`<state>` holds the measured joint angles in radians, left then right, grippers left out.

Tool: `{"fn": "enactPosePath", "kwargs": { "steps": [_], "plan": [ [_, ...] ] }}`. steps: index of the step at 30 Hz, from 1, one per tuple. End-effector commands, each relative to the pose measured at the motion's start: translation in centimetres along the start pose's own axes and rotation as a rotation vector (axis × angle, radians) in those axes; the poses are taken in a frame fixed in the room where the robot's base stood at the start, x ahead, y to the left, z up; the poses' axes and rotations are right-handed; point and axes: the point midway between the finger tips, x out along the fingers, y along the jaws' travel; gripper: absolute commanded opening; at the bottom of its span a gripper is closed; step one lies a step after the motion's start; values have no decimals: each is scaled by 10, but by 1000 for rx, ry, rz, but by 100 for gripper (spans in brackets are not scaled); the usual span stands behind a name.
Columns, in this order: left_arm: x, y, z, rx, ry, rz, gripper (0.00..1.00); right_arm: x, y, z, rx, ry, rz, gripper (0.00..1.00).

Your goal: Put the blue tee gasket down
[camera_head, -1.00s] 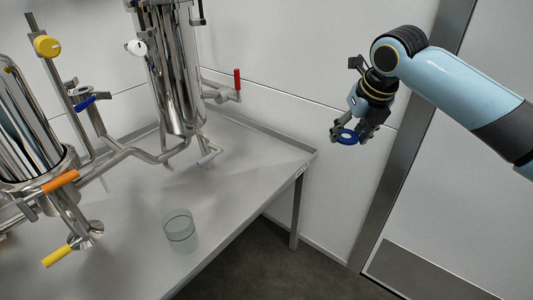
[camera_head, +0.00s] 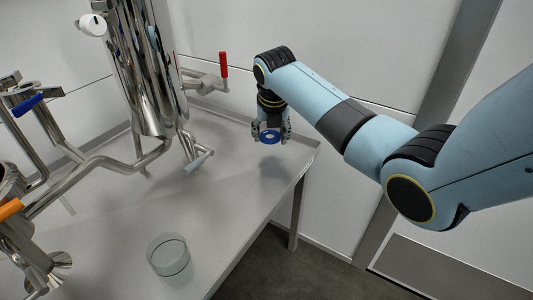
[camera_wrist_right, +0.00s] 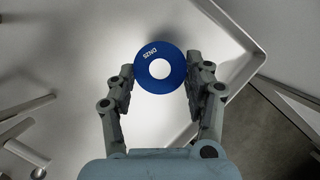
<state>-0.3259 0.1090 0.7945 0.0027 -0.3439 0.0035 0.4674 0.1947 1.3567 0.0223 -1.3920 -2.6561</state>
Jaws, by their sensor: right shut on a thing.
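The blue tee gasket (camera_head: 270,137) is a flat blue ring with a round hole. It also shows in the right wrist view (camera_wrist_right: 160,48), with "DN25" printed on it. My right gripper (camera_head: 271,134) is shut on the gasket, one finger on each side of it. In the right wrist view the right gripper (camera_wrist_right: 160,75) holds the ring by its opposite edges. The gripper and gasket are above the far right part of the grey table (camera_head: 235,180); a faint shadow lies on the table below. My left gripper is not in view.
Steel tanks and pipework (camera_head: 145,70) stand on the left and back of the table, with a red-handled valve (camera_head: 223,68) close left of my right gripper. A clear glass beaker (camera_head: 168,256) stands near the front. The table's right part is clear, with a raised rim.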

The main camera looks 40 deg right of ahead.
Motion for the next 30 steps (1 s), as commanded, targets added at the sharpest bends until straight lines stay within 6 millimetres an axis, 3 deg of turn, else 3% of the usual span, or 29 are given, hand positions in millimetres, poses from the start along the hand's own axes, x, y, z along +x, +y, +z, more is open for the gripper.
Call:
{"fn": "enactPosePath", "kwargs": {
  "steps": [5, 8, 12, 30],
  "plan": [
    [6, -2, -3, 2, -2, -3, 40, 13, 8, -1, -1, 1, -1, 13],
    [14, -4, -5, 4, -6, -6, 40, 31, 7, -8, -2, 4, -3, 13],
    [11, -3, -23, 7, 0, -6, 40, 44, 8, -13, -1, 1, -1, 13],
    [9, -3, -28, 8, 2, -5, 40, 51, 8, -15, -1, -1, 0, 13]
  ]
}}
